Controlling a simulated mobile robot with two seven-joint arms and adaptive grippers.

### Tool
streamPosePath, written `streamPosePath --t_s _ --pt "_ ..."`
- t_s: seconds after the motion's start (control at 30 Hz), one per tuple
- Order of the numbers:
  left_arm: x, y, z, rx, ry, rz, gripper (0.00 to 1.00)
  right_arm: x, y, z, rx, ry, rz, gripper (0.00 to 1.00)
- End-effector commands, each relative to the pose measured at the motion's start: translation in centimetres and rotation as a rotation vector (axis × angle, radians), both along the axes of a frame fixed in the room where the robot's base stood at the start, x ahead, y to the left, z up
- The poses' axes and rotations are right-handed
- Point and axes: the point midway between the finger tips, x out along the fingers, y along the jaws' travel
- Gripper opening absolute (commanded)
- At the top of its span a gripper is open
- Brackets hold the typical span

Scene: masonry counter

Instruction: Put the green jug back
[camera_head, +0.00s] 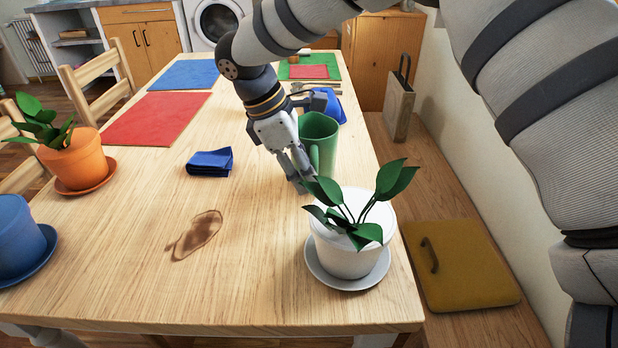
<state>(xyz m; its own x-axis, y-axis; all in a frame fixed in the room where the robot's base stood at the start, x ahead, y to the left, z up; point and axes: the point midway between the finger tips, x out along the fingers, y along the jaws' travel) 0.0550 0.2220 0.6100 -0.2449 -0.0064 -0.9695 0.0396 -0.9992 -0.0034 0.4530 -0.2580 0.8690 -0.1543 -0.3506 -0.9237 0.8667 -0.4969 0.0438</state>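The green jug (322,130) stands upright near the right side of the wooden table, behind the white plant pot. Its handle (315,158) faces the front of the table. My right gripper (301,184) points down at the near left side of the jug, with its fingers close beside the handle. The fingers overlap in this view, so I cannot tell whether they touch the handle or how far apart they are. My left gripper is not in view.
A white pot (352,246) with leaves stands just in front of my gripper. A folded blue cloth (209,162) and a brown stain (197,234) lie to the left. Orange (75,158) and blue (18,240) pots line the left edge. The table's middle is mostly clear.

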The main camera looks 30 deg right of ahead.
Motion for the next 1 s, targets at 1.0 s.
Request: streamPosePath --t_s 1.0 --pt "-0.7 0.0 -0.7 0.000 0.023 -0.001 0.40 1.5 3.5 9.0 0.001 0.001 0.001 0.32"
